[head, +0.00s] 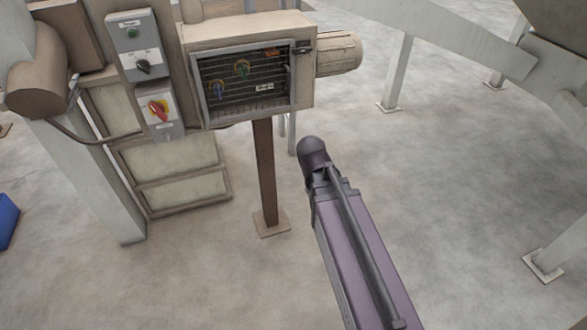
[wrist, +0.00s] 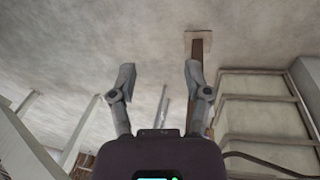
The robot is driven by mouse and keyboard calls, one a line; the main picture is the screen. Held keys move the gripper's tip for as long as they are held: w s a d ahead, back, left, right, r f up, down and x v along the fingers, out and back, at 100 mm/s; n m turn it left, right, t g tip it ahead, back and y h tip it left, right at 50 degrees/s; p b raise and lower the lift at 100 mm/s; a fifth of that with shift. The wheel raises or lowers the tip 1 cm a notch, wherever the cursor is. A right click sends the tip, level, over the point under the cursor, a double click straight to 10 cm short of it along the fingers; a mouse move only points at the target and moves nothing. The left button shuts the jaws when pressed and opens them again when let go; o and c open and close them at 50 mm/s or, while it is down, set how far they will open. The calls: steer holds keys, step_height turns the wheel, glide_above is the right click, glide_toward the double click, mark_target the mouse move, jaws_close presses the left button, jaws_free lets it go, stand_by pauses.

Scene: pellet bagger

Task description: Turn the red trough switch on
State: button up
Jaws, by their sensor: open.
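My arm reaches up from the bottom of the head view and ends well to the right of the switch and lower. My gripper shows in the wrist view (wrist: 160,92) with two fingers spread apart and nothing between them. The wrist view looks upside down and does not show the switch.
Above the red switch are a black knob (head: 146,67) and a green button (head: 132,33). An open box (head: 305,68) with coloured parts inside stands on a brown post (head: 264,175) between my arm and the switch. Grey legs stand at right. The floor around my arm is clear.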

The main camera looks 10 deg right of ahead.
steer(key=s, duration=0.1)
steer(key=s+d+m+y, duration=0.1)
steer(key=s, duration=0.1)
steer(key=s+d+g+y, duration=0.1)
steer(key=shift+s+d+f, duration=0.1)
steer(key=shift+s+f, duration=0.1)
steer(key=shift+s, duration=0.15)
steer(key=shift+d+m, duration=0.3)
steer(key=shift+d, duration=0.25)
steer(key=shift+d, duration=0.1)
